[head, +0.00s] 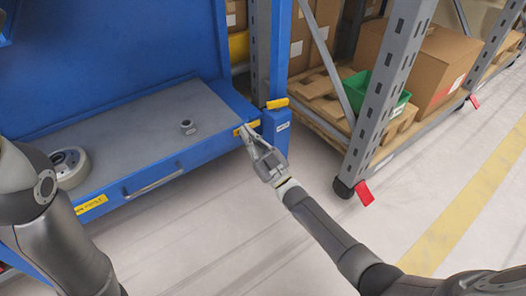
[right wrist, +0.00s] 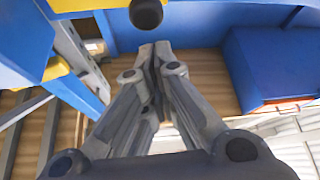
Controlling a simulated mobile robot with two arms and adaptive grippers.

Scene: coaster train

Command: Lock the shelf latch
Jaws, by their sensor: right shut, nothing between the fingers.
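A blue shelf unit (head: 175,160) with a grey top stands at the left in the head view. A yellow latch piece (head: 246,126) sits at its right front corner, and another yellow piece (head: 277,103) is on the blue post beside it. My right gripper (head: 246,131) is shut and empty, with its fingertips at the corner piece; I cannot tell whether they touch it. In the right wrist view, the closed fingertips (right wrist: 156,47) point toward blue metal, just below a black round knob (right wrist: 146,13). A yellow part (right wrist: 82,4) shows at the top left there.
A small metal nut-like part (head: 188,127) lies on the grey shelf top. A grey handle (head: 153,183) is on the shelf front. At the right stands a grey rack on casters with cardboard boxes (head: 430,65) and a green bin (head: 372,93). The floor in front is clear.

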